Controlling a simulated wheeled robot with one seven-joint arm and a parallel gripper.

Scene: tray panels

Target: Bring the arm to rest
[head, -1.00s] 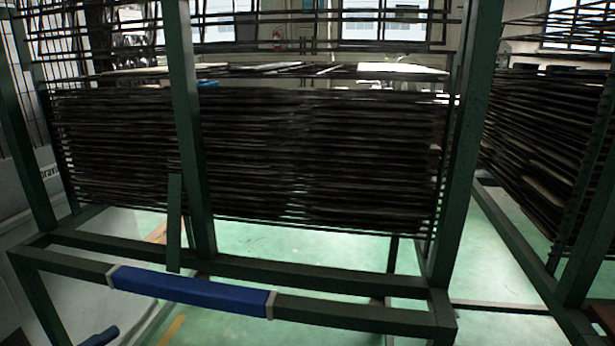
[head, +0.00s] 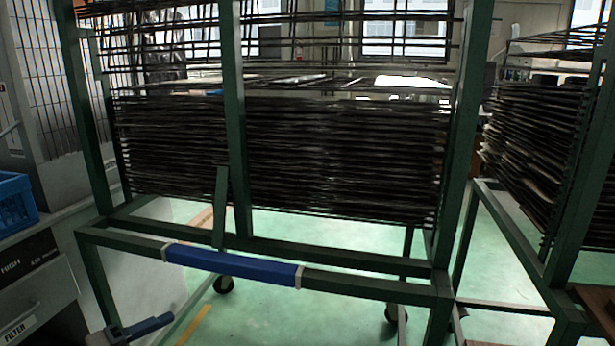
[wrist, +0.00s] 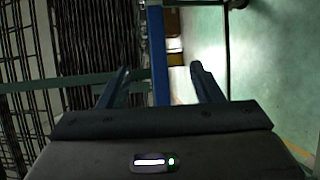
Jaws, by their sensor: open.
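In the wrist view my gripper (wrist: 160,80) is open, its two dark blue fingers well apart and nothing held between them. The blue sleeve (wrist: 158,55) on the rack's front rail runs up the picture in the gap between the fingers and appears to lie beyond them. In the head view the sleeve (head: 232,265) is on the lower front rail of the green rack (head: 370,287). A blue-grey part at the bottom left of the head view looks like my gripper (head: 145,327), below and left of the sleeve and apart from it; most of my arm is out of view.
The rack holds a dense stack of dark tray panels (head: 290,155) and stands on castors (head: 223,285). A second rack (head: 535,150) stands at the right. A grey machine and a blue crate (head: 14,203) are at the left. Green floor (head: 350,320) shows under the rack.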

